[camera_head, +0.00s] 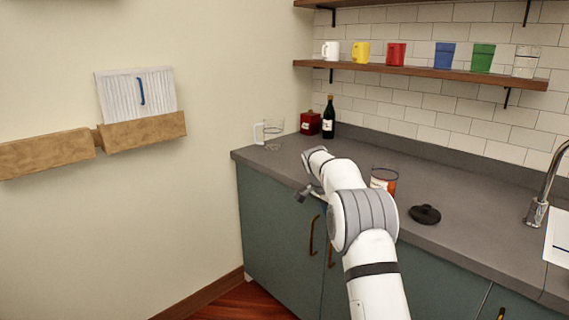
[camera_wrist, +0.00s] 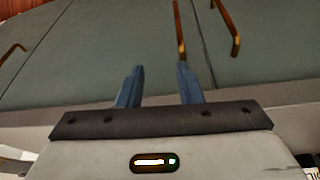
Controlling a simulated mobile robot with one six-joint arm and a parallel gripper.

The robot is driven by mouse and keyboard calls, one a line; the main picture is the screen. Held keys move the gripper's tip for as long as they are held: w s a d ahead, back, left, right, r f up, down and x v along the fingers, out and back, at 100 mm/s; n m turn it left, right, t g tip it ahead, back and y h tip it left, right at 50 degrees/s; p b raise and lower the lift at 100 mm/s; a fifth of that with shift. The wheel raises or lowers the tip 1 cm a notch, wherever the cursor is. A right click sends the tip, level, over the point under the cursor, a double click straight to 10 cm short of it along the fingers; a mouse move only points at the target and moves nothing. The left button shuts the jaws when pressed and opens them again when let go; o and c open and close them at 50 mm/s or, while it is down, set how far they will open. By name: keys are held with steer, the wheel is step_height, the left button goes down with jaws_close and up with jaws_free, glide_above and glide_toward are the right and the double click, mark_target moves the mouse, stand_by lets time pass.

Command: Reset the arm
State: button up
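My white arm reaches forward to the front edge of the counter (camera_head: 445,241) in the head view. My gripper shows in the wrist view (camera_wrist: 158,80), with two blue fingers apart and nothing between them. Behind the fingers are the green cabinet doors (camera_wrist: 100,50) and their brass handles (camera_wrist: 228,27). In the head view the fingers are mostly hidden by the arm, and only a dark part of the wrist end shows left of it.
A jar with a red-brown label (camera_head: 384,179) and a black lid (camera_head: 425,214) are right of my arm. A glass pitcher (camera_head: 272,130), red canister (camera_head: 310,123) and dark bottle (camera_head: 328,120) stand behind. Mugs and cups line the shelf (camera_head: 420,73). A faucet (camera_head: 540,205) is at right.

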steer(key=s+r+n+y+p, duration=0.1)
steer(key=s+r+n+p, duration=0.1)
steer(key=s+r, duration=0.45)
steer(key=s+a+r+n+p, duration=0.15)
steer(key=s+r, duration=0.25)
steer(key=s, duration=0.5)
steer(key=s+d+r+n+y+p, duration=0.1)
steer(key=s+r+n, duration=0.2)
steer(key=s+r, duration=0.35)
steer(key=s+a+f+n+p, duration=0.1)
steer(key=s+f+n+p, duration=0.1)
steer(key=s, duration=1)
steer(key=s+a+f+n+y+p, duration=0.1)
steer(key=s+f+n, duration=0.1)
steer(key=s, duration=1.1)
steer(key=shift+s+t+p, duration=0.25)
steer(key=shift+t+p, duration=0.15)
